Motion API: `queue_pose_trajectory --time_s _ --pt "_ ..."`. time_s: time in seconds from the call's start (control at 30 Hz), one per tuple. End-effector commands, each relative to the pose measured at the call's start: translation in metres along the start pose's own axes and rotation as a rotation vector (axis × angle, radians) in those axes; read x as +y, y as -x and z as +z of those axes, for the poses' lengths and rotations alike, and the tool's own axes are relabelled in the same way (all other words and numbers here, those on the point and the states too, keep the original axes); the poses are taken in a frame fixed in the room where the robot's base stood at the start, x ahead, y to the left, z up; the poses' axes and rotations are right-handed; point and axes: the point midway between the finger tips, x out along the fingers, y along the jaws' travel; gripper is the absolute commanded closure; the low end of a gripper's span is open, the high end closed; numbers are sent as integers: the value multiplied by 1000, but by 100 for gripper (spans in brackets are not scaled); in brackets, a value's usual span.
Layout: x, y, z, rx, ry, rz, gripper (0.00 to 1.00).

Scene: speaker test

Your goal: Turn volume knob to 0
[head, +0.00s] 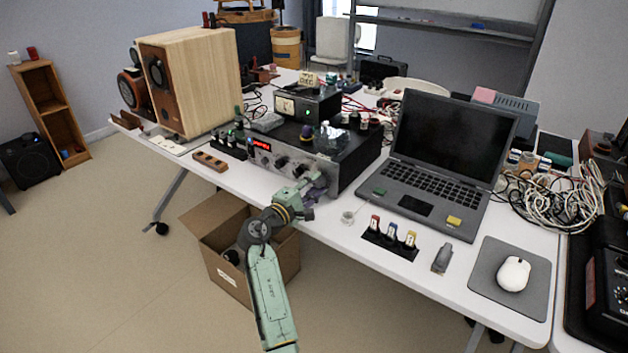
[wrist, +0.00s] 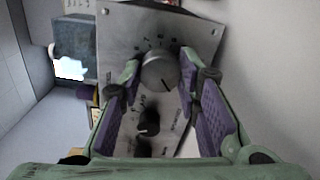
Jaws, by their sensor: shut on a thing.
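The volume knob (wrist: 158,73) is a round silver dial on a grey metal front panel (wrist: 112,45), with dark scale marks around it. A dark pointer line shows on its face, toward the lower right in the wrist view. My gripper (wrist: 161,76) has its green, purple-padded fingers on either side of the knob, closed on it. In the head view my gripper (head: 310,187) is at the right end of the front of the black and silver amplifier (head: 345,160), and it hides the knob there.
A smaller black knob (wrist: 148,128) sits between my fingers in the wrist view. A laptop (head: 440,150) stands right of the amplifier, with small coloured-top bottles (head: 392,232) in front. An open cardboard box (head: 215,255) is on the floor below the table edge.

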Motion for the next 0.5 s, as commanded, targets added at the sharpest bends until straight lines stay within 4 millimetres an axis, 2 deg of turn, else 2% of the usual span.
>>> queue_pose_trajectory --time_s 0.5 --pt "0 0 0 -1 103 0 97"
